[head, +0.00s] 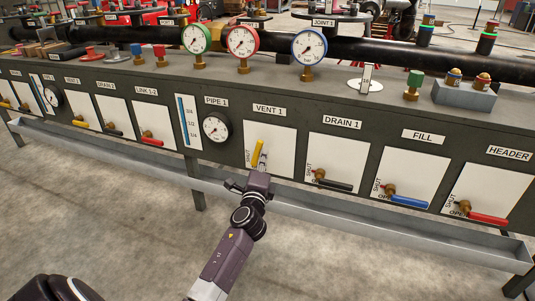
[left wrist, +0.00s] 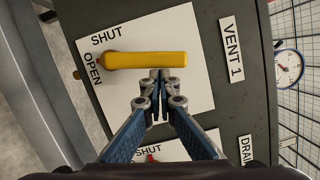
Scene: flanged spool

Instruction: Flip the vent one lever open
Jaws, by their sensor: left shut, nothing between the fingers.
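The yellow VENT 1 lever (head: 257,153) stands nearly upright on its white plate (head: 284,145) on the dark panel. In the left wrist view the yellow lever (left wrist: 145,59) lies across the picture, with its pivot end at the left by the SHUT and OPEN labels. My left gripper (head: 262,160) is shut and empty. In the left wrist view its fingertips (left wrist: 160,76) are together beside the lever's long side, to the lever's right in the head view. They look very close to it; I cannot tell whether they touch. My right gripper is not in view.
The DRAIN 1 lever (head: 334,182), blue FILL lever (head: 408,201) and red HEADER lever (head: 487,217) lie to the right, pointing sideways. The PIPE 1 gauge (head: 215,127) is left of the plate. A grey trough (head: 390,224) runs below the panel.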

